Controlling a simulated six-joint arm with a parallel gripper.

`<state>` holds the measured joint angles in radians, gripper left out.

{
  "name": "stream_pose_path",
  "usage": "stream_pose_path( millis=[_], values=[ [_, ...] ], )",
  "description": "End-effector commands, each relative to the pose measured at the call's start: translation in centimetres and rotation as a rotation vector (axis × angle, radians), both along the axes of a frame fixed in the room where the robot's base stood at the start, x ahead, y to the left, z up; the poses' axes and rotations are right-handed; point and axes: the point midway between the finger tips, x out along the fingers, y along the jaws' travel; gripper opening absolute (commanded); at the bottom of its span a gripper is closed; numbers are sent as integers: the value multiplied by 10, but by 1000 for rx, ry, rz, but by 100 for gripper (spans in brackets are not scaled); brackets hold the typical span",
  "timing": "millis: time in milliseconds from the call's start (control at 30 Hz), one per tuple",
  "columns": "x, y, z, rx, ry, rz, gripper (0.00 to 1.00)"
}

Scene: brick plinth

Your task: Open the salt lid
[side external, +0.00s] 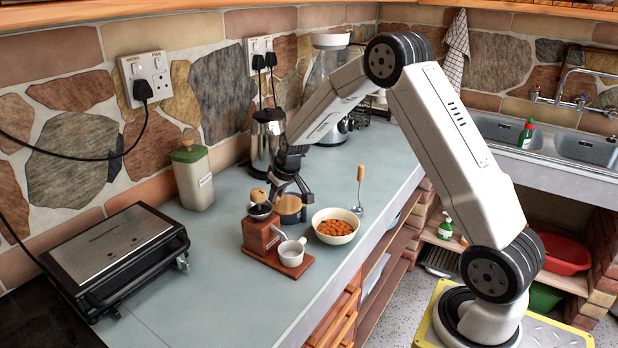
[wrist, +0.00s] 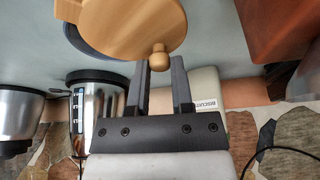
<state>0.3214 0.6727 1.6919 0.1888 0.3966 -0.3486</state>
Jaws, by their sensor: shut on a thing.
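The salt pot (side external: 289,217) is a small dark blue vessel on the counter, behind the bowl and grinder. Its round wooden lid (side external: 294,206) looks tilted over it, its top face towards the side camera. In the wrist view the lid (wrist: 125,22) fills the top middle, with a round knob (wrist: 158,56) and part of the blue pot rim (wrist: 76,38) showing beyond it. My gripper (side external: 291,190) is at the lid. In the wrist view its two fingers (wrist: 160,64) are on either side of the knob, shut on it. The pot's inside is hidden.
A grinder (side external: 262,236) with a small white cup (side external: 291,254) stands close in front-left. A bowl of orange food (side external: 335,236) is right.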

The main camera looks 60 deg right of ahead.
Motion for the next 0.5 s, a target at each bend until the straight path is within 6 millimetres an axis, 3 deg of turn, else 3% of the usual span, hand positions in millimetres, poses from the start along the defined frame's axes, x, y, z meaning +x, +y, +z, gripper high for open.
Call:
stream_pose_path(
  millis=[500],
  values=[
    [-15,13,1,0,-1,284,0]
  ],
)
